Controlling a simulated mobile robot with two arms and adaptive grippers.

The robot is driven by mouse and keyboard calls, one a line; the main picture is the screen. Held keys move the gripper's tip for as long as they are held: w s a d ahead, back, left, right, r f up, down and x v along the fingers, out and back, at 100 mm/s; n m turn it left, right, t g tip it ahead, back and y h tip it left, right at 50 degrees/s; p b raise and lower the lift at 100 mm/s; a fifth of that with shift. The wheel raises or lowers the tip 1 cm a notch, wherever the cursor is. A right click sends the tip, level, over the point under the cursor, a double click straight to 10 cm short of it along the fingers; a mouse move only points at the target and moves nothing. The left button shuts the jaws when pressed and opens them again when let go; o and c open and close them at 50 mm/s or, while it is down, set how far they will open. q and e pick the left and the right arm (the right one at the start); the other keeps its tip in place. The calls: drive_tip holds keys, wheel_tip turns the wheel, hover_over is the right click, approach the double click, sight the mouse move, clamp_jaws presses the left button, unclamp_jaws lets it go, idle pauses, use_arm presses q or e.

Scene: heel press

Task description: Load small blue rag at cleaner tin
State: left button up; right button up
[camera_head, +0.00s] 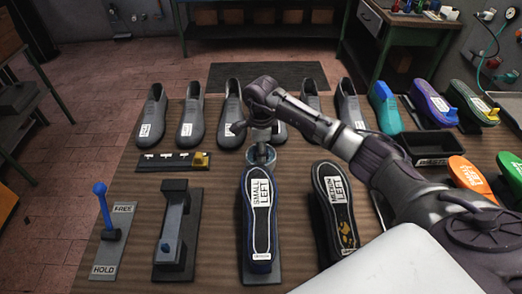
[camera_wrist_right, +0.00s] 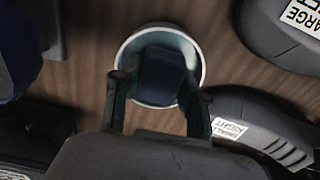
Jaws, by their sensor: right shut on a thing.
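My right gripper (camera_head: 258,135) points down over the cleaner tin, behind the SMALL LEFT shoe. In the wrist view, the right gripper (camera_wrist_right: 158,88) is shut on the small blue rag (camera_wrist_right: 163,72), a dark blue block between its fingers. The cleaner tin is a round cup with a pale rim (camera_wrist_right: 198,52); it also shows in the head view (camera_head: 250,160). From above, the rag lies within the tin's rim; how deep it sits I cannot tell. In the head view the rag is not clearly visible. My left gripper is not in view.
A shoe sole marked SMALL LEFT (camera_head: 262,215) stands in front of the tin, with a MEDIUM LEFT sole (camera_head: 335,195) to its right. Grey shoes (camera_head: 192,122) line the back. A blue-handled FREE/HOLD lever (camera_head: 102,205) stands left. A dark tray (camera_head: 432,160) is right.

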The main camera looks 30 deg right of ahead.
drive_tip(key=shift+f, duration=0.1)
drive_tip(key=shift+r+p, duration=0.7)
drive_tip(key=shift+r, duration=0.45)
drive_tip(key=shift+r+p, duration=1.3)
drive_tip(key=shift+r, duration=1.1)
